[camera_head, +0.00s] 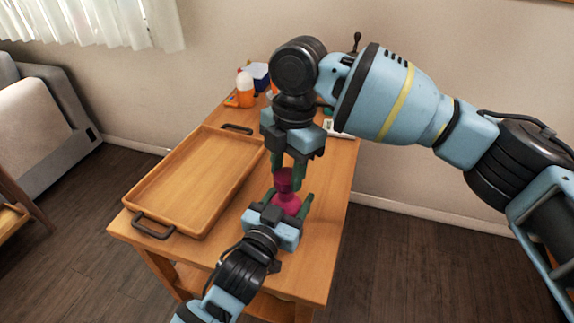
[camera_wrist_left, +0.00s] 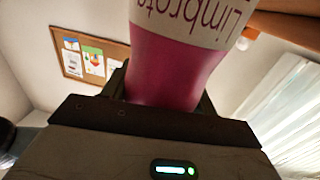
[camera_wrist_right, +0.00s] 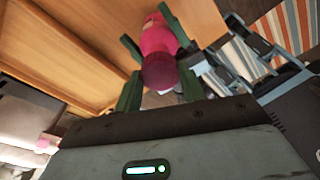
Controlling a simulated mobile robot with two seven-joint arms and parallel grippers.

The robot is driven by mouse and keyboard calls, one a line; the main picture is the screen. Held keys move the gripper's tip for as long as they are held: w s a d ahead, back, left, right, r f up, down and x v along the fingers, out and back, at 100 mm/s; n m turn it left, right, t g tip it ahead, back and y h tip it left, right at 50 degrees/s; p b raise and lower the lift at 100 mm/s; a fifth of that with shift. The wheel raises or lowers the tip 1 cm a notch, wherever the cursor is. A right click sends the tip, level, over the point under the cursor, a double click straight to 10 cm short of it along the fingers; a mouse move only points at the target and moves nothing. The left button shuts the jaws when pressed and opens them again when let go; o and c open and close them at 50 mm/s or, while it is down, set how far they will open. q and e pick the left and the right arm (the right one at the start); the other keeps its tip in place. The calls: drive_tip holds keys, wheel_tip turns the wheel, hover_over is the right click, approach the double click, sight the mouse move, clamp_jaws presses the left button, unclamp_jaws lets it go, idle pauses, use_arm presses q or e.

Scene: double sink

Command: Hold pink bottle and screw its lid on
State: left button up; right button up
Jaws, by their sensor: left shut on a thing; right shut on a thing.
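The pink bottle (camera_head: 287,204) stands upright over the table. My left gripper (camera_head: 289,198) is shut around its body from the front. In the left wrist view the bottle (camera_wrist_left: 170,70) fills the middle, with a white lettered label. The dark red lid (camera_head: 284,181) is at the bottle's top, and my right gripper (camera_head: 287,177) is shut on it from above. The right wrist view shows the lid (camera_wrist_right: 158,72) between the right fingers, in line with the pink bottle (camera_wrist_right: 158,38). The lid appears to meet the bottle's top; I cannot tell whether the threads engage.
A wooden tray (camera_head: 137,200) with dark handles lies empty left of the bottle on the wooden table (camera_head: 318,270). A small white item (camera_head: 336,129) lies behind my right gripper.

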drive_tip(key=shift+f, duration=0.6)
drive_tip(key=shift+f, duration=0.55)
